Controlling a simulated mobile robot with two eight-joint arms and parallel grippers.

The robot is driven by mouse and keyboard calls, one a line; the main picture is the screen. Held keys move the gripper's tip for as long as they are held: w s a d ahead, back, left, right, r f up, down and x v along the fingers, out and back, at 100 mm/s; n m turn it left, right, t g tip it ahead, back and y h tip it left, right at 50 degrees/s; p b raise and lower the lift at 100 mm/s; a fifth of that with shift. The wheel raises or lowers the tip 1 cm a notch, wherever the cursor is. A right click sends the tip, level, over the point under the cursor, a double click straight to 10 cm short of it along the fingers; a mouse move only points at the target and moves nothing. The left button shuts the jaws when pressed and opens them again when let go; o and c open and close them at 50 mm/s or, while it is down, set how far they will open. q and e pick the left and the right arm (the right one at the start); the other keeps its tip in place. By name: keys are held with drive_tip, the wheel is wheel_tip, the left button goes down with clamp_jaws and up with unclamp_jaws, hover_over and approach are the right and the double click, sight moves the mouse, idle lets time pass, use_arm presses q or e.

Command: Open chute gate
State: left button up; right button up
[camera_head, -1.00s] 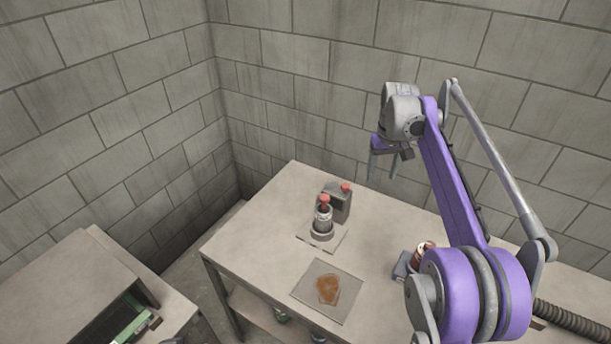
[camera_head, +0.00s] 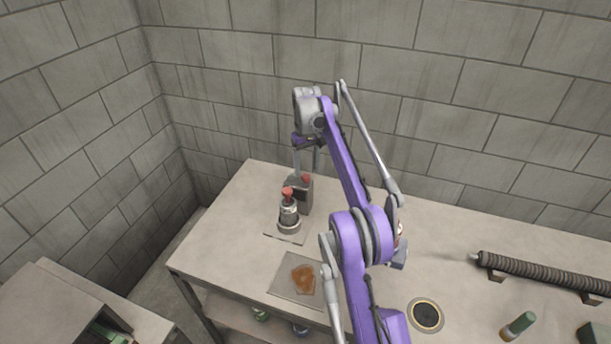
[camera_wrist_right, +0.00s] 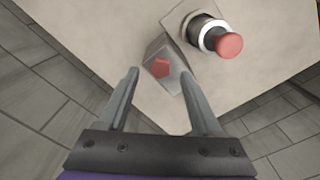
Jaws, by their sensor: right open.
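The cylinder also shows in the right wrist view (camera_wrist_right: 208,33). I cannot tell which part is the chute gate. My left gripper is not in view.
A grey plate with a brown patch (camera_head: 303,281) lies near the front of the table (camera_head: 235,225). A ringed black disc (camera_head: 426,315), a green cylinder (camera_head: 518,326) and a ribbed hose (camera_head: 540,272) are to the right. Block walls stand behind and left.

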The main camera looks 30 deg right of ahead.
sight(307, 176)
drive_tip(key=shift+w+f, duration=0.1)
drive_tip(key=shift+f, duration=1.4)
drive_tip(key=shift+c, duration=0.3)
clamp_jaws()
